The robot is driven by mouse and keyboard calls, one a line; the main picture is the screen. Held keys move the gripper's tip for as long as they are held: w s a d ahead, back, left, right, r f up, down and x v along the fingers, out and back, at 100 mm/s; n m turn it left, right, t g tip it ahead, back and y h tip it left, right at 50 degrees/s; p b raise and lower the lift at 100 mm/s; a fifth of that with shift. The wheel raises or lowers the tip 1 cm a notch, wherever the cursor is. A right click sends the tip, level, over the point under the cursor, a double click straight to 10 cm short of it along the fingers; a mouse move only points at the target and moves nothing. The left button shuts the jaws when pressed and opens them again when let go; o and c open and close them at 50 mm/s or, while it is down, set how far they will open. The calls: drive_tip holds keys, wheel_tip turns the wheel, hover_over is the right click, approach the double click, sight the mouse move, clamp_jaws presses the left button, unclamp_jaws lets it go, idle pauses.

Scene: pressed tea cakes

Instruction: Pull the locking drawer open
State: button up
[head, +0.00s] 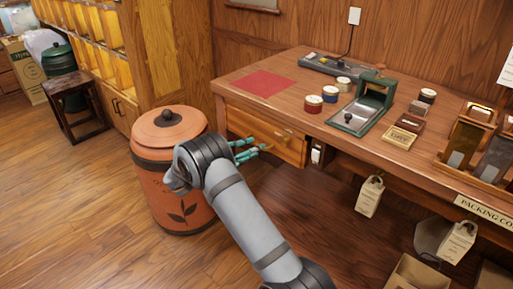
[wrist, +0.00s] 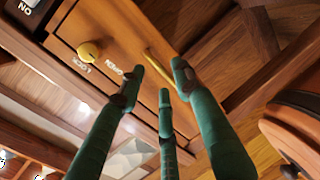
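The wooden drawer (head: 283,149) is in the desk's front left and looks shut. In the wrist view the drawer front (wrist: 115,35) carries a round brass lock knob (wrist: 88,50) beside the words LOCK and OPEN, and a slim brass bar handle (wrist: 158,66). My gripper (head: 250,149) is in front of the drawer. In the wrist view its green fingers (wrist: 160,80) are spread apart, with their tips around the near side of the handle. I cannot tell whether they touch it. The knob stands apart from the fingers.
A lidded orange canister (head: 170,190) stands on the floor left of my gripper, close to my arm. A switch (head: 316,153) is right of the drawer. The desk (head: 225,84) holds a red mat, small tins and a green press. Bags hang below its right side.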

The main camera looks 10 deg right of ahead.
drive_tip(key=shift+x, duration=1.15)
drive_tip(key=shift+c, duration=1)
clamp_jaws()
